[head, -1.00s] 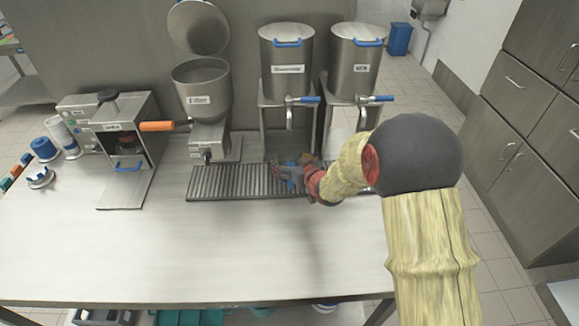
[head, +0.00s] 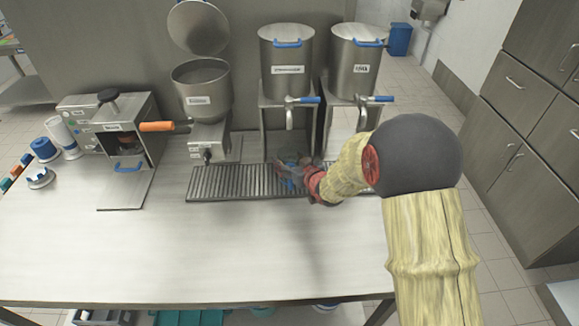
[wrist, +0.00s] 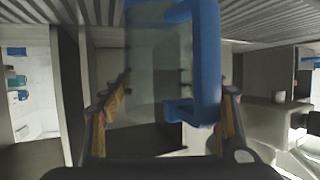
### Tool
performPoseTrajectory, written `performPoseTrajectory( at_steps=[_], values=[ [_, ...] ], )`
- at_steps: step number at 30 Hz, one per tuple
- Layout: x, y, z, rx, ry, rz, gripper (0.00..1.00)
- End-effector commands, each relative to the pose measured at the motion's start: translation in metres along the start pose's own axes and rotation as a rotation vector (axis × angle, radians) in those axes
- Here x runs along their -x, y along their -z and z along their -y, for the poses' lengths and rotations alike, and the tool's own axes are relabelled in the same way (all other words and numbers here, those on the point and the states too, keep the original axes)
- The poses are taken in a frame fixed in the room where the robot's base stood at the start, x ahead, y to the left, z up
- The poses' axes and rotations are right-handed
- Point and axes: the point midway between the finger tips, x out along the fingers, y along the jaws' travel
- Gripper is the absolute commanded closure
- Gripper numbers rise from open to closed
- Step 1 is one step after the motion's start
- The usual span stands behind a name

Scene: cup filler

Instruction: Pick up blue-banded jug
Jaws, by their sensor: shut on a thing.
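A see-through jug with a blue handle (wrist: 208,60) stands between the fingers of my gripper (wrist: 170,108) in the wrist view, which looks upside down. My gripper is shut on the jug, with one finger on each side. In the head view my gripper (head: 300,178) is low over the drip grate, below the middle tank's tap. The jug shows there only as a small dark and blue patch (head: 290,160), partly hidden by my gripper. I cannot make out its band, or whether its base touches the grate.
The slatted drip grate (head: 225,182) runs along the counter (head: 240,250). Two steel tanks (head: 286,62) (head: 355,65) with blue-handled taps stand behind it. A lidded steel pot (head: 203,95) with an orange handle is to the left. The counter's front is clear.

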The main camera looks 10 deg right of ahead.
Motion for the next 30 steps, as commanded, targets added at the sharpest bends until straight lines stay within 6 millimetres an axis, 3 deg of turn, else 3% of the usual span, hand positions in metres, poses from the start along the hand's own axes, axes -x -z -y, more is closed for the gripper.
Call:
performPoseTrajectory(
  at_steps=[11, 18, 27, 30],
  values=[
    [0.002, 0.006, 0.0, 0.0, 0.0, -0.003, 0.76],
    [0.013, 0.033, 0.0, 0.001, 0.0, -0.004, 0.76],
    [0.075, 0.069, 0.017, 0.002, 0.0, -0.006, 0.76],
    [0.094, 0.07, 0.024, 0.001, 0.0, -0.002, 0.76]
  ],
)
